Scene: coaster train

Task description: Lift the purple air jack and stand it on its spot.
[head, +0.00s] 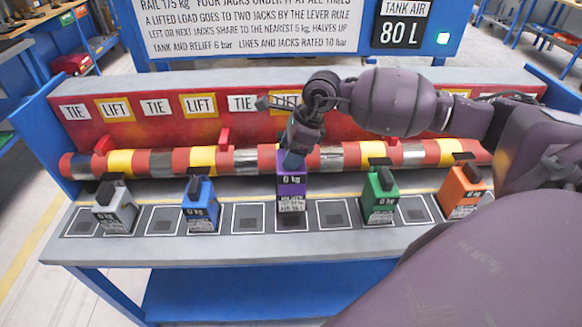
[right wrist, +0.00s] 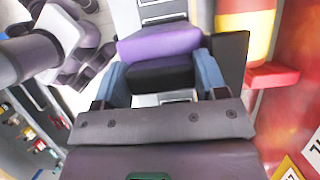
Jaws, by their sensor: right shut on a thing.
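The purple air jack (head: 291,188) is upright at the middle of the bench, in front of the striped rail, with a "0 kg" label on its face. My right gripper (head: 292,160) comes down on its top from above and is shut on it. In the right wrist view the jack's purple body (right wrist: 160,42) and black top lie between the two blue fingers (right wrist: 162,80). A dark outlined spot (head: 291,223) shows just under the jack's lower edge; I cannot tell whether the jack touches the bench. My left gripper is not in view.
A grey jack (head: 115,208) and a blue jack (head: 201,208) stand left, a green jack (head: 380,198) and an orange jack (head: 462,192) right. Empty outlined spots lie between them. The striped rail (head: 160,163) runs close behind. A red tab (right wrist: 272,75) juts from it.

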